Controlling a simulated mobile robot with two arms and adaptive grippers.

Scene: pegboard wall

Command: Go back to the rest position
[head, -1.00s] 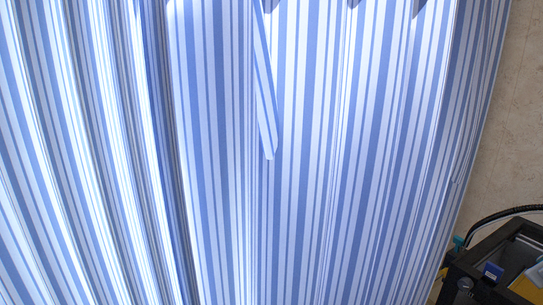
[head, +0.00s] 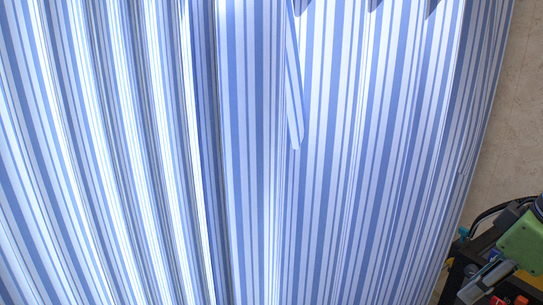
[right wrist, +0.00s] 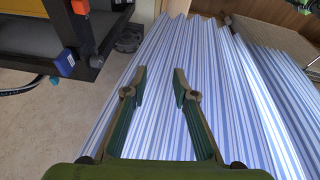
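My right gripper (right wrist: 161,82) is open in the right wrist view, with a clear gap between its two fingers and nothing between them. The striped cloth shows behind the fingers. In the head view, part of the same gripper (head: 482,283) shows at the lower right edge, with its green body above the black-framed unit. My left gripper is in neither view.
A blue-and-white striped curtain (head: 250,150) fills most of the head view. A black-framed unit (head: 452,285) stands at the lower right, partly hidden by my right arm. In the right wrist view, bare floor (right wrist: 60,120) lies left of the curtain.

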